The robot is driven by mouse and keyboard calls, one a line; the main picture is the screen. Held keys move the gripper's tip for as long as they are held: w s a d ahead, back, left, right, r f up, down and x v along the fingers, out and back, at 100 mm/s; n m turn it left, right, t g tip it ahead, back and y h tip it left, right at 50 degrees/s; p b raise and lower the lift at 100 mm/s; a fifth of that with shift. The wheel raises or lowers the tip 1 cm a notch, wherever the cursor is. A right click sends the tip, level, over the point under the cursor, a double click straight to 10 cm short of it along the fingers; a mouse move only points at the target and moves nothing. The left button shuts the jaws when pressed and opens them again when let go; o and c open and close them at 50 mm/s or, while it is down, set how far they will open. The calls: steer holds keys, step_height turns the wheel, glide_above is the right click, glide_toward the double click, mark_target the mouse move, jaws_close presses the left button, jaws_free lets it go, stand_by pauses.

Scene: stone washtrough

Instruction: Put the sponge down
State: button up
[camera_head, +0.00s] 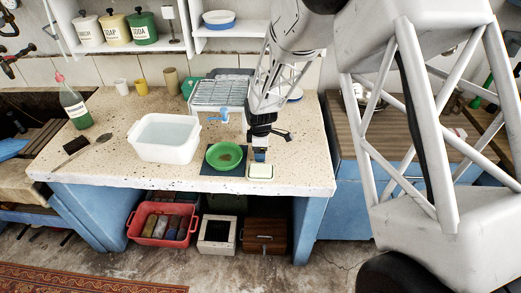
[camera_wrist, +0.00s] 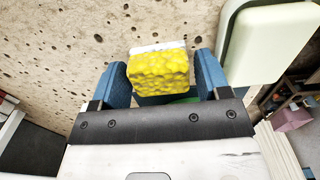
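In the wrist view, a yellow sponge (camera_wrist: 160,72) with a pale edge sits between the two blue fingers of my gripper (camera_wrist: 163,78). The fingers appear closed on its sides. Speckled countertop shows beyond it; the gap below the sponge is hard to judge. In the head view, my gripper (camera_head: 260,153) points down over the front part of the counter, just behind a small pale dish (camera_head: 261,172). The sponge is not clearly visible there. A pale green dish (camera_wrist: 268,42) is at the upper right in the wrist view, apart from the sponge.
A green plate (camera_head: 212,155) on a dark mat (camera_head: 207,171) lies left of my gripper. A white basin (camera_head: 163,138) with water stands farther left. A dish rack (camera_head: 222,92) and blue cup-like item (camera_head: 224,114) are behind. Counter (camera_head: 310,178) right of the dish is clear.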

steer(key=shift+o, duration=0.6)
steer(key=shift+r, duration=0.1)
step_height(320, 180, up, 12)
stand_by(0.4)
steer(key=shift+r, duration=0.1)
stand_by(0.7)
